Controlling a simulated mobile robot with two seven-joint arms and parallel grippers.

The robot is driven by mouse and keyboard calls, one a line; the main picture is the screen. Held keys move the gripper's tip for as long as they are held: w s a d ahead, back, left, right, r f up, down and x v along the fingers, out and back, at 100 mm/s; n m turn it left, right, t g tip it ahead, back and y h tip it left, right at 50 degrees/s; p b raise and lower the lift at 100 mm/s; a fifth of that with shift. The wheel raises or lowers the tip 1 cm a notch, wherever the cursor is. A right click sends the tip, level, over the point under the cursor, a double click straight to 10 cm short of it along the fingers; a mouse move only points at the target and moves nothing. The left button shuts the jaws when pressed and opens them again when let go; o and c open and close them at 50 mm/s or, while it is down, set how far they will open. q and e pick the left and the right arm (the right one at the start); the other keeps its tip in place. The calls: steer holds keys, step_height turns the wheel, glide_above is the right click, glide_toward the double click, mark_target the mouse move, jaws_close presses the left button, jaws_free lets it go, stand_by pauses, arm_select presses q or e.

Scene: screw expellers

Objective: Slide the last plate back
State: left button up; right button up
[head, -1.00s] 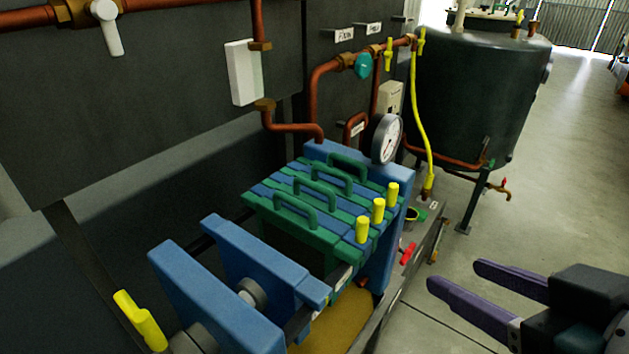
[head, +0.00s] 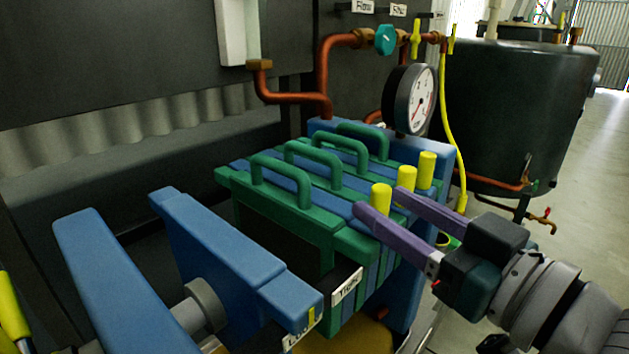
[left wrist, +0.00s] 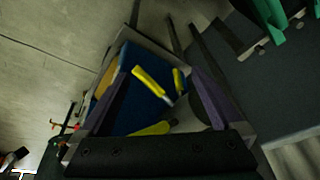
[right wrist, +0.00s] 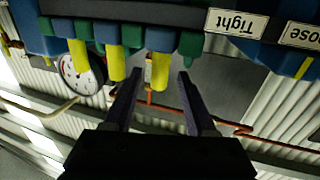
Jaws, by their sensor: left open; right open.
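The press holds several upright green and blue plates. My right gripper (head: 379,201) comes in from the right, open and empty. Its fingertips reach that nearest peg, which shows between or just beyond them in the right wrist view (right wrist: 159,67). I cannot tell if they touch it.
A round gauge (head: 411,99) and copper pipes stand behind the plates. A yellow hose (head: 451,130) hangs beside the dark tank (head: 510,110). A gap lies between the nearest plate and the pressing block. Floor is clear at the far right.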

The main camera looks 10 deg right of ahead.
steer(key=x, duration=0.5)
steer(key=shift+w+a, duration=0.1)
steer(key=shift+w, duration=0.1)
jaws_close()
stand_by(1.2)
